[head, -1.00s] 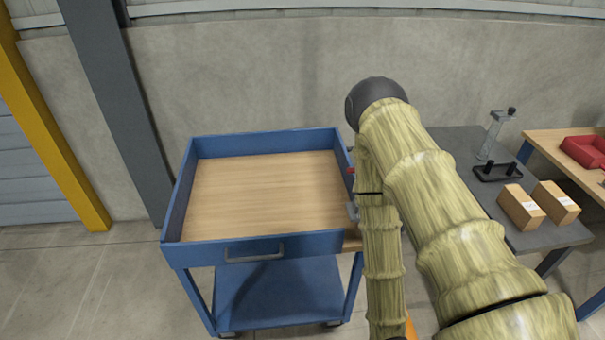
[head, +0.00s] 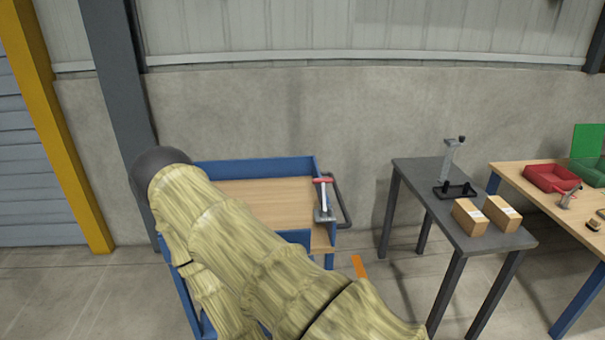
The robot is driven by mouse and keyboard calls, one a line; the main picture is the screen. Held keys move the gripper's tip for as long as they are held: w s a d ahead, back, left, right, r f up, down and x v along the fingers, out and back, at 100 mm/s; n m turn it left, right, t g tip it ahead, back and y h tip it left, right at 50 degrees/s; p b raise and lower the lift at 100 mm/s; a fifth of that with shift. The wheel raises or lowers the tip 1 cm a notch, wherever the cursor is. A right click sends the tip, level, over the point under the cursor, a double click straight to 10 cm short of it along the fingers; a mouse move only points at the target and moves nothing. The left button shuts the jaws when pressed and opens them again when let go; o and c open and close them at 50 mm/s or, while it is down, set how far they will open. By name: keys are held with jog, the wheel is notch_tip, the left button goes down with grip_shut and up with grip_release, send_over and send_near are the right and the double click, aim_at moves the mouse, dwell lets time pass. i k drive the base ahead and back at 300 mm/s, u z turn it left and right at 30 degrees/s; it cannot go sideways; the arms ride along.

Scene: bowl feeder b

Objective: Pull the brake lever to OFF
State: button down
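The brake lever (head: 325,200) shows in the head view at the right side of a blue cart (head: 255,163). It has a red crossbar grip at the top, a grey shaft and a grey base plate near the cart's right edge. The shaft stands up with a slight lean. I cannot read any ON or OFF marking. My arm, in a tan ribbed cover, crosses in front of the cart's left and front, to the left of the lever and apart from it in the picture. My gripper is not in view.
A dark push handle (head: 343,205) curves out beside the lever.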

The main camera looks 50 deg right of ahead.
aim_at(323, 182)
jog(key=z, duration=0.3)
jog(key=i, duration=0.35)
jog(key=z, duration=0.85)
jog(key=i, duration=0.45)
jog(key=z, duration=0.35)
